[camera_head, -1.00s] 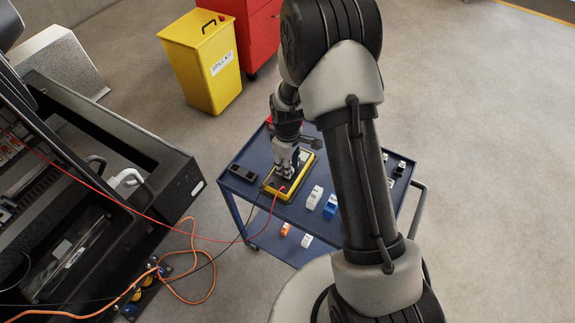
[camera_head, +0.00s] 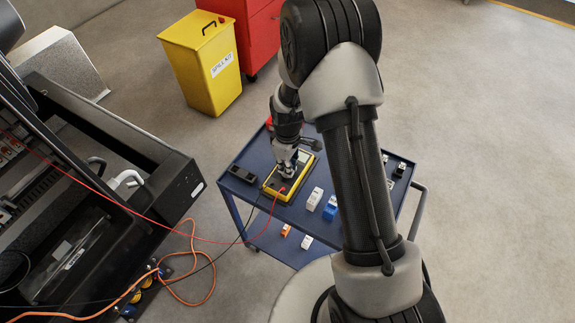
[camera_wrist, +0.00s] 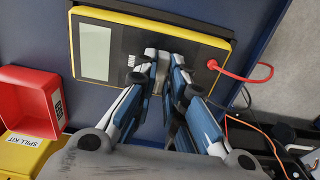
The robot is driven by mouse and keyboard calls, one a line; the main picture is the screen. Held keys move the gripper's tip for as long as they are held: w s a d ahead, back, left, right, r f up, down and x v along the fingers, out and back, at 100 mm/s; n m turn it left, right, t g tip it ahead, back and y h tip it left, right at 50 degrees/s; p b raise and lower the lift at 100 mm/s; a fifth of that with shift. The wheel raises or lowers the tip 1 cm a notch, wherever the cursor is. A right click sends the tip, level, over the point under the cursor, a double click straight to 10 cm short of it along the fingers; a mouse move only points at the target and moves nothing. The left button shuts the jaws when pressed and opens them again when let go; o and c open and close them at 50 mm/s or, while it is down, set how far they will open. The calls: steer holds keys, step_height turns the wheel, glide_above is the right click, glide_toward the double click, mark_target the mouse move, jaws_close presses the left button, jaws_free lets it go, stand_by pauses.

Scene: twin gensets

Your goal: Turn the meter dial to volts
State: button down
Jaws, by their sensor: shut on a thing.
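A yellow-rimmed meter (camera_head: 270,184) lies flat on the blue cart top. In the wrist view the meter (camera_wrist: 118,70) shows a blank greenish screen (camera_wrist: 95,51) at its left and a red plug (camera_wrist: 212,65) at its right edge. My gripper (camera_head: 288,174) points down over the middle of the meter. In the wrist view my gripper (camera_wrist: 163,58) has its fingertips close together at the meter's face, shut on the dial. The fingers hide the dial, so its pointer and setting cannot be read.
The blue cart (camera_head: 236,187) also holds a black block (camera_head: 242,174), white and blue parts (camera_head: 330,208) and a red bin (camera_wrist: 30,98). Red and black leads run left to the black genset (camera_head: 120,150). A yellow spill kit bin (camera_head: 205,65) stands behind.

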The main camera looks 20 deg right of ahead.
steer(key=shift+m, duration=0.3)
steer(key=m, duration=0.4)
steer(key=shift+m, duration=2.1)
steer(key=c, duration=1.6)
jaws_free()
steer(key=shift+c, duration=0.2)
step_height(320, 180, up, 12)
